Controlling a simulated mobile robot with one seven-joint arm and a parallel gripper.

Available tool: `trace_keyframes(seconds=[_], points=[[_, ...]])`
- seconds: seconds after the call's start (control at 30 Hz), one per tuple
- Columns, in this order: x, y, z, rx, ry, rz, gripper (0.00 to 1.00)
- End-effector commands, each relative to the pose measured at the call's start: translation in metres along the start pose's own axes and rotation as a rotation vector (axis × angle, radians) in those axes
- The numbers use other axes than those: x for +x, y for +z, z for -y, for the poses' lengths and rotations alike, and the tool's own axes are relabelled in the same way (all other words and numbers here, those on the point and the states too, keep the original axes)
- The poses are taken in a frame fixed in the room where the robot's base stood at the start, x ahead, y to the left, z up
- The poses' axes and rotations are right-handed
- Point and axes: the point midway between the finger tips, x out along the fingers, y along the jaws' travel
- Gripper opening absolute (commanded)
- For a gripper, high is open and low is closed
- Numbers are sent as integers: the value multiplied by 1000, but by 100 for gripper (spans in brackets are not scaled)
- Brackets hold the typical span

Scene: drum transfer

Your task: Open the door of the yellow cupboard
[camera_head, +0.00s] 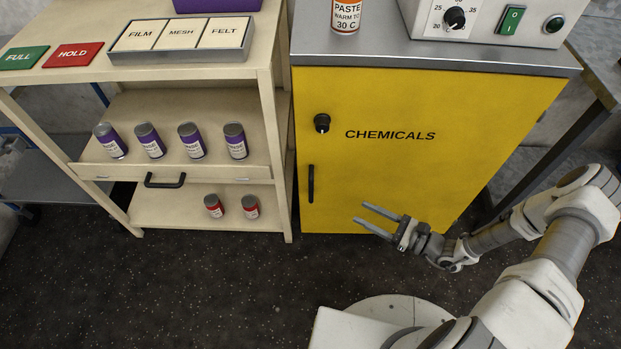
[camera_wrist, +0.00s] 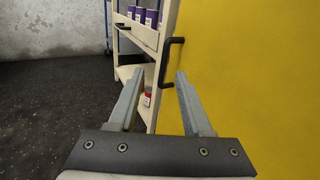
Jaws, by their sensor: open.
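The yellow cupboard (camera_head: 430,160) is marked CHEMICALS and its door is shut. A black vertical bar handle (camera_head: 311,183) is low on the door's left side, with a black round knob (camera_head: 322,123) above it. My gripper (camera_head: 361,213) is open and empty in front of the lower door, to the right of the handle, fingers pointing left. In the wrist view the handle (camera_wrist: 164,62) shows beyond the fingertips, between the two fingers of my gripper (camera_wrist: 157,76) and apart from them.
A cream shelf unit (camera_head: 180,77) stands left of the cupboard, with purple-labelled jars, red-labelled jars and a drawer with a black handle (camera_head: 165,181). A paste jar (camera_head: 346,14) and a control box (camera_head: 490,22) stand on the cupboard. The dark floor (camera_head: 200,280) in front is clear.

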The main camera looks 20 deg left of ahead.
Motion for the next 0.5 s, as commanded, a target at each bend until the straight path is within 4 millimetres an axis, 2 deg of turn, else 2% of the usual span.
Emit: trace_keyframes(seconds=[0.03, 0.1, 0.27, 0.37, 0.5], points=[[1, -11, -2, 22, -25, 11, 49], [3, -17, -3, 42, -50, 20, 49], [9, -22, -4, 57, -67, 28, 49], [20, -21, -3, 56, -66, 29, 49], [47, -22, -2, 55, -63, 28, 49]])
